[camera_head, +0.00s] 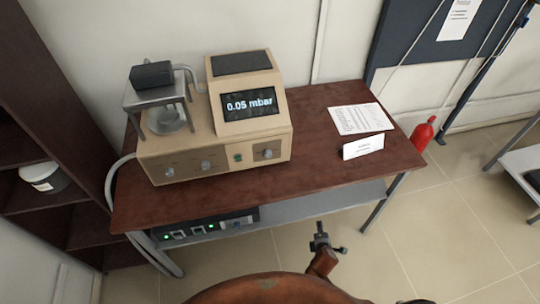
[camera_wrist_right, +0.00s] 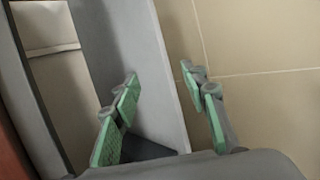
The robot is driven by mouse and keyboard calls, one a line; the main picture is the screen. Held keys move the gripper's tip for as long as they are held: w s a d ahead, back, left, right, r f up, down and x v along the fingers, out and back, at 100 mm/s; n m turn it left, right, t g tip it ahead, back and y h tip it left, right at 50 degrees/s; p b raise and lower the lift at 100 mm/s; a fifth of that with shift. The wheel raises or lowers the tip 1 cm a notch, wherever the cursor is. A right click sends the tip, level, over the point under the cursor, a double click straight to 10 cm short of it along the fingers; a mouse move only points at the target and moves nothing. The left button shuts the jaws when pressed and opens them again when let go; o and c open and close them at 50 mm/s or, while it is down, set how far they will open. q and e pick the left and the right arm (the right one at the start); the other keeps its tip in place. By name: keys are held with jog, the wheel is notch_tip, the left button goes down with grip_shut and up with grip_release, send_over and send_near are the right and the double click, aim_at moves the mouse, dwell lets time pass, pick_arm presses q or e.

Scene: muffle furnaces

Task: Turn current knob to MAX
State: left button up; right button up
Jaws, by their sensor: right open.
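A beige instrument (camera_head: 215,140) stands on the left part of the dark red-brown table (camera_head: 300,150), its display (camera_head: 249,104) reading "0.05 mbar". Its front face has a left knob (camera_head: 169,172), a middle knob (camera_head: 206,166) and a right knob (camera_head: 267,153). A small green switch (camera_head: 238,157) sits left of the right knob. The labels are too small to read, so I cannot tell which knob is the current one. My right gripper (camera_wrist_right: 160,80) is open and empty in the right wrist view, with green pads apart. No knob shows there. My left gripper is not in view.
A grey lower shelf (camera_head: 310,212) holds a dark box (camera_head: 205,228). A brown rounded object (camera_head: 270,290) fills the bottom foreground. A red extinguisher (camera_head: 422,134) stands right of the table.

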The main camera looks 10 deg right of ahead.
jog(key=w+a+r+n+t+h+p, duration=0.1)
jog(key=w+r+n+t, duration=0.15)
jog(key=r, duration=0.85)
jog(key=w+a+r+n+t+h+p, duration=0.1)
jog(key=w+r+n+t, duration=0.2)
jog(key=r, duration=0.8)
jog(key=n+t+y, duration=0.4)
jog(key=n+y, duration=0.2)
jog(key=n, duration=1.2)
send_near(269, 156)
jog(key=w, duration=0.8)
jog(key=shift+w+a, duration=0.2)
jog(key=shift+w, duration=0.1)
grip_shut()
